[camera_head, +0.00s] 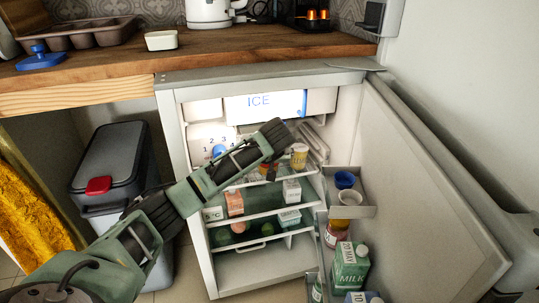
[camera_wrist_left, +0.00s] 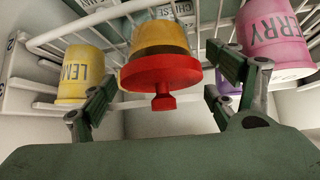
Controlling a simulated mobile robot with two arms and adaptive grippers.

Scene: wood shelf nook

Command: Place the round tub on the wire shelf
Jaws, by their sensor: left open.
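A round yellow tub (camera_wrist_left: 160,38) with a dark band and a red knobbed part (camera_wrist_left: 160,75) shows in the left wrist view, between the spread fingers of my left gripper (camera_wrist_left: 162,80). I cannot tell whether the fingers touch it. In the head view my left gripper (camera_head: 277,134) reaches into the open fridge and hides part of what is behind it. The white wire shelf (camera_wrist_left: 100,17) shows behind the tub in the wrist view. My right gripper is not in view.
A yellow LEMON tub (camera_wrist_left: 80,75) stands on the left and a pink tub (camera_wrist_left: 272,35) on the right of the wrist view. The open fridge door (camera_head: 425,180) holds a milk carton (camera_head: 350,267). A grey bin (camera_head: 110,170) stands left of the fridge.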

